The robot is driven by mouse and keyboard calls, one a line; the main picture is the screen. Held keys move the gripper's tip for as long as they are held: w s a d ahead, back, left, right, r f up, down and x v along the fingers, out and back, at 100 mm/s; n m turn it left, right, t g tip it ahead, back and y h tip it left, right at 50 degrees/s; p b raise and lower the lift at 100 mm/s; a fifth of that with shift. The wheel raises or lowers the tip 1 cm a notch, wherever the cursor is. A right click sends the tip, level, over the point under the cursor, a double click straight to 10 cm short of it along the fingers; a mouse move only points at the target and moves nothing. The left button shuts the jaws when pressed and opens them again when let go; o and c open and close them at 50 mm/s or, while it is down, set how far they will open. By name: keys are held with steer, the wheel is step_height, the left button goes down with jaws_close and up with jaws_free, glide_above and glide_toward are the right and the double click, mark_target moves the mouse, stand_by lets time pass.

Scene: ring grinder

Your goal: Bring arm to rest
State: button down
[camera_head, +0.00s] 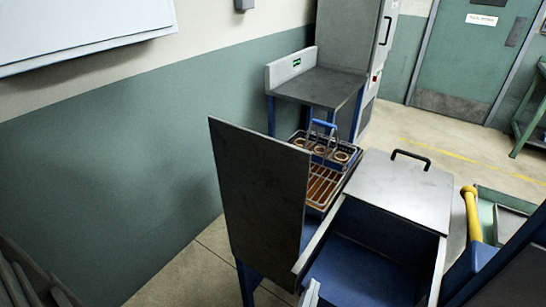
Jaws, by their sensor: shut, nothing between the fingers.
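I cannot make out my gripper or its fingertips in the head view. No part of the picture shows clearly as my arm. A grey and blue machine or bench (370,245) stands in the lower middle, with a tall dark upright panel (262,185) on its left. Its grey lid (400,185) has a black handle, and a deep blue-walled opening lies in front of it. A wire basket (325,180) with a blue handle holds several copper-coloured rings, behind the opening and beside the panel.
A small grey side table (320,87) and a tall grey cabinet (350,32) stand at the back by the green and white wall. A yellow curved bar (471,213) rises at the right. Open floor (435,132) leads to a green door (482,55).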

steer(key=s+a+f+m+g+y, duration=0.1)
steer(key=s+a+f+m+y, duration=0.15)
steer(key=s+m+y, duration=0.7)
steer(key=s+d+r+m+h, duration=0.1)
steer(key=s+d+r+m, duration=0.5)
steer(key=s, duration=0.4)
steer(key=s+d+r+m+h, duration=0.2)
steer(key=s+d+r+m, duration=0.3)
steer(key=s+d+m, duration=0.3)
steer(key=s+m, duration=0.2)
steer(key=m, duration=0.1)
steer(key=shift+s+r, duration=0.3)
steer(key=shift+r, duration=0.1)
steer(key=shift+h, duration=0.25)
